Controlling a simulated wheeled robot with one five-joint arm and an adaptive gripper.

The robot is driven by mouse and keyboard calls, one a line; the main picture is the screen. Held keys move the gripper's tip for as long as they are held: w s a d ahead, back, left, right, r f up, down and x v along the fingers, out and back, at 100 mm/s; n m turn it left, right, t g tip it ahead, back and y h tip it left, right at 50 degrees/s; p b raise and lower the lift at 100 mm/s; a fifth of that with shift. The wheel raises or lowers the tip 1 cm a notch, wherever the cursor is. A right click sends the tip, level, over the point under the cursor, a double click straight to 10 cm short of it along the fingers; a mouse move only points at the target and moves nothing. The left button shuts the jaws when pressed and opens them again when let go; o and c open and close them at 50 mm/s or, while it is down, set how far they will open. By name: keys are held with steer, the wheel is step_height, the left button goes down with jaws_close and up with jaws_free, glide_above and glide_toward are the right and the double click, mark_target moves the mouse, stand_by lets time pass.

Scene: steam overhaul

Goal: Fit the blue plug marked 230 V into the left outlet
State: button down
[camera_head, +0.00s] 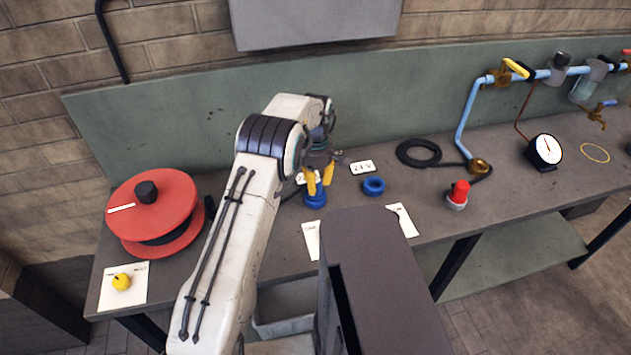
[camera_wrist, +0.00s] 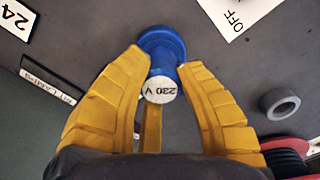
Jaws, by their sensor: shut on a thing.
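The blue plug (camera_wrist: 161,62) has a white end face marked 230 V, which shows upside down in the wrist view. My gripper (camera_wrist: 162,78) is shut on it, with a yellow finger on each side. In the head view my gripper (camera_head: 319,180) points down at the bench, left of an open blue ring-shaped outlet (camera_head: 373,186) by the 24 V label. A wider blue ring (camera_head: 314,200) shows low under the fingers. The left outlet is not clear apart from the plug, and I cannot tell how deep the plug sits.
A white 24 V label (camera_head: 362,167) lies behind the right outlet. A red reel (camera_head: 153,212) stands at the left. A black hose coil (camera_head: 418,153) and a red button (camera_head: 459,193) are to the right. A grey ring (camera_wrist: 280,104) lies near my gripper.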

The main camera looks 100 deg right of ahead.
steer(key=shift+f, duration=0.25)
steer(key=c, duration=0.9)
jaws_free()
steer(key=shift+r, duration=0.15)
